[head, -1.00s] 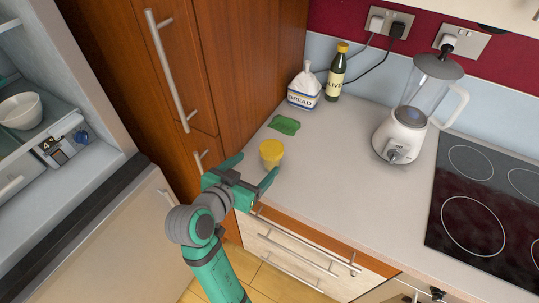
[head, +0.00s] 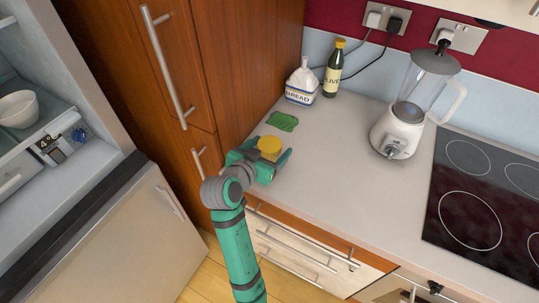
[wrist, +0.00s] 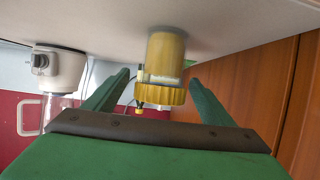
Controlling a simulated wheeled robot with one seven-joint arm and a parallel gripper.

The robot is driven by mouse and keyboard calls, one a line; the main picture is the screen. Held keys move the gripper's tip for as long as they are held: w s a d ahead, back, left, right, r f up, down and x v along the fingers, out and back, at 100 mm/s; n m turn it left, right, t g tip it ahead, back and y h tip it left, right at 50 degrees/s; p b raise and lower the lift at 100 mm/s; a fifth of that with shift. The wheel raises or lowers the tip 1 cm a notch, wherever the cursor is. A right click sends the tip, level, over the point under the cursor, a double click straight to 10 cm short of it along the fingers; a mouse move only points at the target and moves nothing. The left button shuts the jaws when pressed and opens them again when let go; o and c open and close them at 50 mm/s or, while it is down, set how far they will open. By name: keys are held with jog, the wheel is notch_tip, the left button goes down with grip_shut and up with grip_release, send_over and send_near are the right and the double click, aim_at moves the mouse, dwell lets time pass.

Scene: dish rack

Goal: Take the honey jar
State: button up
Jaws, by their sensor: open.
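The honey jar, with a yellow lid (head: 270,146), stands on the counter near its front left corner. In the wrist view the jar (wrist: 166,55) appears upside down, with its ribbed yellow lid toward me. My gripper (head: 268,163) is open, with one finger on each side of the jar. In the wrist view the fingers of my gripper (wrist: 160,85) are apart, with gaps between them and the jar. The lower part of the jar is hidden by my gripper in the head view.
A green cloth-like item (head: 282,121) lies behind the jar. A bread bag (head: 302,83) and a dark olive oil bottle (head: 334,68) stand at the back. A blender (head: 408,115) and a black hob (head: 480,195) are to the right. A tall wooden cabinet (head: 240,60) borders the counter's left.

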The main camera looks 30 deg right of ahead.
jog(key=shift+w+d, duration=0.1)
jog(key=c, duration=1.5)
jog(key=shift+o, duration=0.2)
jog(key=shift+r, duration=0.15)
